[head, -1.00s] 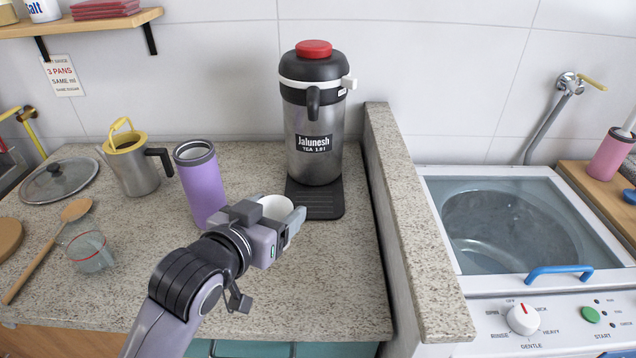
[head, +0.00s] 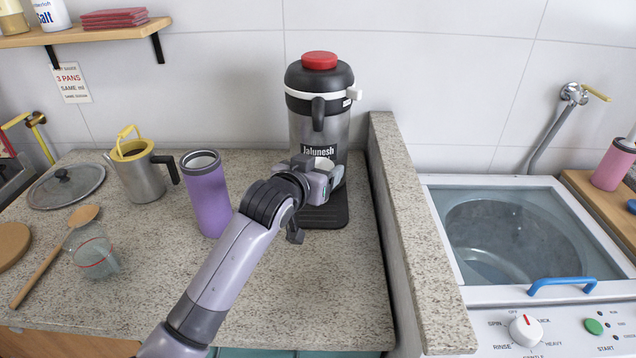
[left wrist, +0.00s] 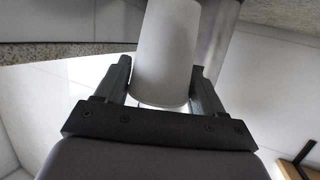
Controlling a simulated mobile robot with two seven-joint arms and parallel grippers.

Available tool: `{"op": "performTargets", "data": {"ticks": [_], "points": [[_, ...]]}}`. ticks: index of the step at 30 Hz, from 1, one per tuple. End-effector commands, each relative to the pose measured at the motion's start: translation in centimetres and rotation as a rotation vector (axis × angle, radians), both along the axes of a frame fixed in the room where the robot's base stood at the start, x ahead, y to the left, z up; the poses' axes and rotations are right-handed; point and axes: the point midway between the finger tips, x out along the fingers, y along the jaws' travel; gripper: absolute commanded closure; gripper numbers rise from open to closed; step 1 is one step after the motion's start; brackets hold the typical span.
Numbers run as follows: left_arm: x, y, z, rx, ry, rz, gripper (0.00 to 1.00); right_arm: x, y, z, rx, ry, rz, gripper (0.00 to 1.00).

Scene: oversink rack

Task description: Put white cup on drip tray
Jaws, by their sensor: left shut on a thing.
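The white cup (head: 322,164) is mostly hidden behind my left gripper (head: 330,172) in the head view. It shows clearly between the two fingers (left wrist: 163,85) in the left wrist view, where the white cup (left wrist: 166,50) fills the gap. My left gripper is shut on it. The black drip tray (head: 326,217) lies on the counter at the foot of the tea dispenser (head: 304,128). The cup and gripper are in front of the dispenser, over the tray in the picture; the gap below the cup is hidden. My right gripper is not in view.
A purple tumbler (head: 207,203) stands just left of my left arm. A steel jug (head: 140,176), a glass cup (head: 97,256) and a wooden spoon (head: 45,268) are further left. A stone ledge (head: 411,223) rises on the right. The front counter is clear.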

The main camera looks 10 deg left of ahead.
Motion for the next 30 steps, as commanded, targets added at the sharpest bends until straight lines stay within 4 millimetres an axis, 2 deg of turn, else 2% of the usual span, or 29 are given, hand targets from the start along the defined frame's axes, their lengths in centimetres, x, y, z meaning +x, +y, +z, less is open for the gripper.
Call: {"op": "performTargets", "data": {"ticks": [7,20,21,22,23,30], "points": [[-0.1,0.0,-3.2,0.001,0.004,0.0,0.6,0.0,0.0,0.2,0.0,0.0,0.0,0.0],[0.0,0.0,-3.9,0.0,0.002,0.0,0.6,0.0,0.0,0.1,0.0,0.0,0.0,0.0],[0.0,0.0,-3.8,0.0,0.002,0.0,0.18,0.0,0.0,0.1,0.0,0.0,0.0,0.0],[0.0,0.0,-3.8,0.0,0.002,0.0,0.09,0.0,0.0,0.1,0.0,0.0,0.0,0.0],[0.0,0.0,-3.8,0.0,0.002,0.0,0.06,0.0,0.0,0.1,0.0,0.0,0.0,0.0],[0.0,0.0,-3.7,0.0,0.002,0.0,0.06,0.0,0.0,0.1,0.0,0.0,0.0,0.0]]}}
